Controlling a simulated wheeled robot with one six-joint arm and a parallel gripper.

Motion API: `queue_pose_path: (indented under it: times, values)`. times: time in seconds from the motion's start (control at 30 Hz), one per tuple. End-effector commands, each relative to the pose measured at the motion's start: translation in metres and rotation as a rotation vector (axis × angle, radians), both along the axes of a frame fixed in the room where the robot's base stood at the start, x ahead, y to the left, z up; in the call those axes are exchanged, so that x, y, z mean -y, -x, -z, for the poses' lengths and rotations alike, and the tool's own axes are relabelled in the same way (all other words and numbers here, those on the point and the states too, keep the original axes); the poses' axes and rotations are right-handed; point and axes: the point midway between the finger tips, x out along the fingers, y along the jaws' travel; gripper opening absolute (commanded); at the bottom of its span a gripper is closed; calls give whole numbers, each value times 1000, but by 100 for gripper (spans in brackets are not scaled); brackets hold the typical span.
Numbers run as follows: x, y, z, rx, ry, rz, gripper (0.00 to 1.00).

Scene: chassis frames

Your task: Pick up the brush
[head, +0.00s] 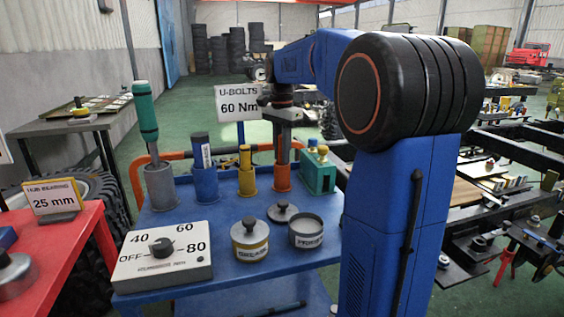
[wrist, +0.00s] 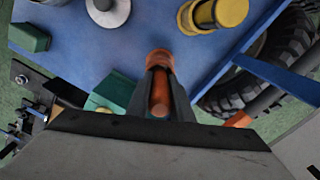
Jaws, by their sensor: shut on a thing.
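A brown, round handle (head: 284,147) stands upright in an orange cup (head: 281,179) on the blue cart. I take it for the brush; its lower end is hidden in the cup, so I see no bristles. My gripper (head: 282,113) comes down from above and is shut on the upper part of this handle. In the wrist view the handle (wrist: 160,98) lies between my two dark fingers (wrist: 161,84), with the orange cup (wrist: 159,57) just beyond.
Close by stand a yellow cup (head: 247,182), a blue cup (head: 205,185), a grey cup with a green-handled tool (head: 145,112) and a green block (head: 317,173). The U-bolts sign (head: 240,103) is behind. A dial box (head: 162,256) and tins (head: 250,240) are in front.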

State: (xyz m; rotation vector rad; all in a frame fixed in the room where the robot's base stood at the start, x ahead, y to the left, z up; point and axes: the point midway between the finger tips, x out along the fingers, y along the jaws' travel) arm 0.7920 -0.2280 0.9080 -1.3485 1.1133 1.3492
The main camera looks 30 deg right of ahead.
Motion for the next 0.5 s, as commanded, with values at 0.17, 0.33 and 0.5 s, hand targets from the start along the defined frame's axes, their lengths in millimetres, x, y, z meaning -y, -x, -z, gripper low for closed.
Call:
queue_pose_path:
  times: [0.17, 0.33, 0.5]
  values:
    - [0, 0, -2, 0, 0, 0, 0]
    - [0, -1, -17, 2, 1, 0, 0]
    - [0, -1, -52, 3, 1, 0, 0]
